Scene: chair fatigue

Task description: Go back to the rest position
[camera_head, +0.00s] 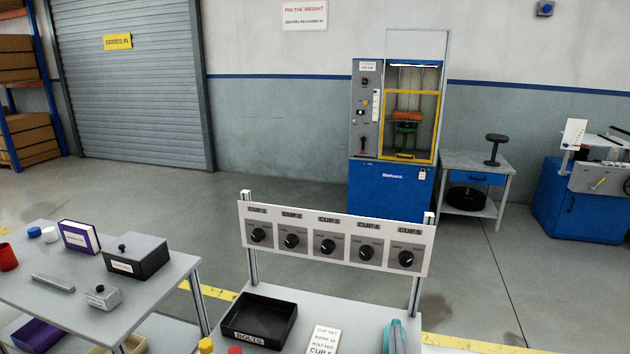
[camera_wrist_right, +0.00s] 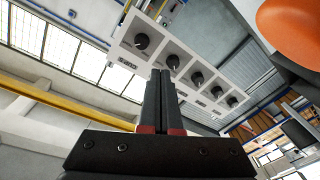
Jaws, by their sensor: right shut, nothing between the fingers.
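My right gripper (camera_wrist_right: 164,78) shows in the right wrist view, its two dark fingers pressed together with nothing between them. It points up into the picture, its tips in front of the lower edge of the white knob panel (camera_wrist_right: 188,72); I cannot tell the gap. In the head view the panel (camera_head: 335,228) stands on two posts at the back of the near bench, with several black knobs under cup labels. I cannot make out the right gripper clearly in the head view. My left gripper is in neither view.
The near bench (camera_head: 305,302) holds a black bolts tray (camera_head: 240,332), a white card (camera_head: 323,341) and a teal-and-grey item (camera_head: 395,338). A side table (camera_head: 85,307) with boxes stands left. A blue test machine (camera_head: 390,185) stands beyond open floor. An orange rounded shape (camera_wrist_right: 295,25) is close to the wrist camera.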

